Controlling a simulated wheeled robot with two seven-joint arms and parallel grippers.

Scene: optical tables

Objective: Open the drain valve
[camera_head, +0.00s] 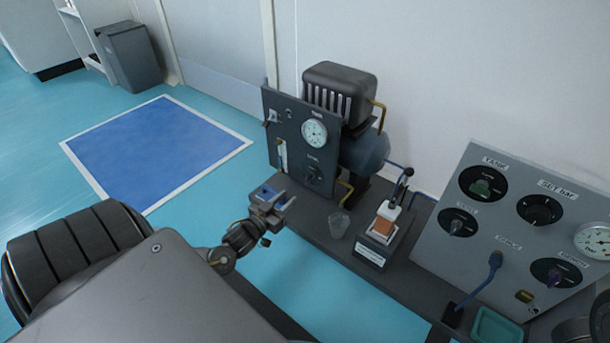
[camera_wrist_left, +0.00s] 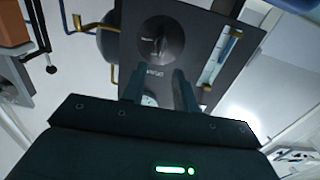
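The drain valve is a round black knob (camera_head: 315,177) low on the dark panel (camera_head: 282,115) of the compressor unit. In the left wrist view the knob (camera_wrist_left: 160,42) sits on a dark disc, with an upside-down label reading like "DRAIN" beside it. My left gripper (camera_head: 276,200) is in front of the panel, lower and to the left of the knob, apart from it. In the left wrist view its two fingers (camera_wrist_left: 160,92) are spread with a gap between them and hold nothing. My right gripper is not in view.
A clear cup (camera_head: 339,223) and a small stand with an orange-brown block (camera_head: 383,226) are on the dark bench (camera_head: 320,232), right of my gripper. A grey control panel (camera_head: 476,210) with knobs stands farther right. A brass pipe (camera_head: 346,192) is beside the knob.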

